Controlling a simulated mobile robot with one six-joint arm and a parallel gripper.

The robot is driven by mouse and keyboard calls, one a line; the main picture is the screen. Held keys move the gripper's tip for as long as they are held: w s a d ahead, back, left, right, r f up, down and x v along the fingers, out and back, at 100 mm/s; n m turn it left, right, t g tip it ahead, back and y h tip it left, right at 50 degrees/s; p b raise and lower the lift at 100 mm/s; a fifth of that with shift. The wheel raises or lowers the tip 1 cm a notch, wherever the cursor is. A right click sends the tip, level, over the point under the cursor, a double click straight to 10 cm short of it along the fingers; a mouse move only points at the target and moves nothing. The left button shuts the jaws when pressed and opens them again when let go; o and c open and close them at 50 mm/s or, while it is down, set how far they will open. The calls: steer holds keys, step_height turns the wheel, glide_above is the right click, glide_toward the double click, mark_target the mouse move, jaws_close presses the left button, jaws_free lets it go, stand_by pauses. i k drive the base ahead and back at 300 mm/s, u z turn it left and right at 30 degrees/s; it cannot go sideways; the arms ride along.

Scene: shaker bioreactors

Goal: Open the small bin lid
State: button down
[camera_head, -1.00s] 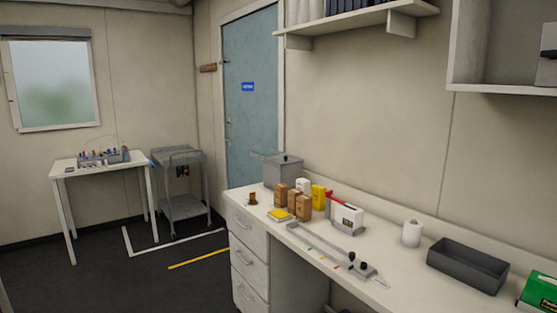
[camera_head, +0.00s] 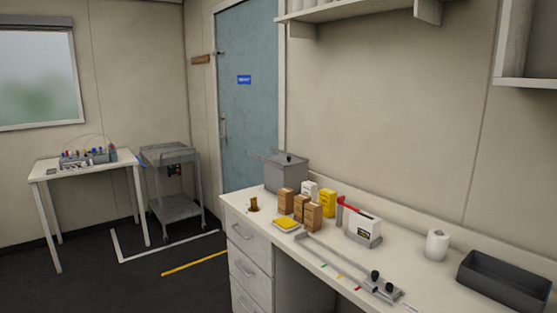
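A small grey metal bin (camera_head: 287,177) stands at the far left end of the white counter, near the blue door. Its flat grey lid (camera_head: 284,158) lies on top and looks shut. A dark knob sits on the lid, and a thin bar sticks out to the left at lid height. The front lower part of the bin is partly hidden by small boxes. My gripper is not in view.
On the counter (camera_head: 418,266) are brown, white and yellow boxes (camera_head: 313,216), a red-handled device (camera_head: 364,229), a metal rail, a white roll (camera_head: 437,245) and a dark tray (camera_head: 502,280). A grey cart (camera_head: 172,179) and white table (camera_head: 52,169) stand left. Floor between is open.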

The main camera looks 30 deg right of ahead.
mark_target(288, 159)
steer(key=i, duration=1.35)
steer(key=z, duration=0.35)
